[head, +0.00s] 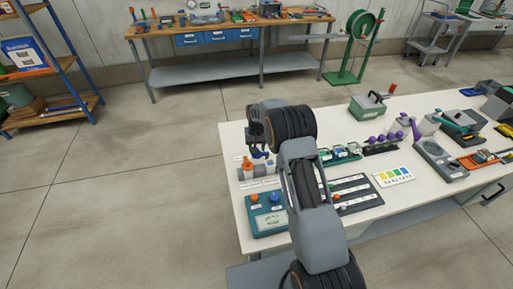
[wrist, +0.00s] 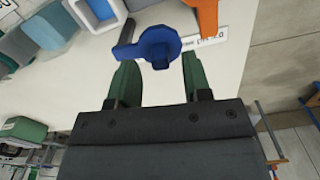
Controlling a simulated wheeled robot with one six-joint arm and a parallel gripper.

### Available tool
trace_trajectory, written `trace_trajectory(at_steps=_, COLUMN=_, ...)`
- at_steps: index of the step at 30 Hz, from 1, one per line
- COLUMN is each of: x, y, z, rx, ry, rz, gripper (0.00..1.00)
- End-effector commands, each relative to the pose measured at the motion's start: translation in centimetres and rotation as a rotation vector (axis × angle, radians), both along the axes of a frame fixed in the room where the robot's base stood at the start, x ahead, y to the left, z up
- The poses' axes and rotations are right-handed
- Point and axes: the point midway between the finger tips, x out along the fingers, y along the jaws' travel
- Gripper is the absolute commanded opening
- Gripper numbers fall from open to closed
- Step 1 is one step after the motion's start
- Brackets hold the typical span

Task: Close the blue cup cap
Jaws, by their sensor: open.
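In the head view, a small blue part, seemingly the cap (head: 259,154), shows under my gripper at the bench's left end. My arm hides much of that area.
An orange part (wrist: 206,14) stands close right of the cap, beside a white label (wrist: 212,38). A grey-and-blue block (wrist: 97,12) is at the left. A teal box with orange and blue knobs (head: 266,217) sits at the white bench's (head: 231,150) front left corner.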

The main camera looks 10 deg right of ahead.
Motion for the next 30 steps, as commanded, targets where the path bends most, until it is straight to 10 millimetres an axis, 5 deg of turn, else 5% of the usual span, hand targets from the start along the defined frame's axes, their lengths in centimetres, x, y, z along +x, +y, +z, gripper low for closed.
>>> trace_trajectory(at_steps=15, x=0.00, y=0.01, z=-1.32, rx=0.000, ry=-0.001, rz=0.000, gripper=0.45)
trace_trajectory(at_steps=30, x=0.00, y=0.01, z=-1.28, rx=0.000, ry=-0.001, rz=0.000, gripper=0.00)
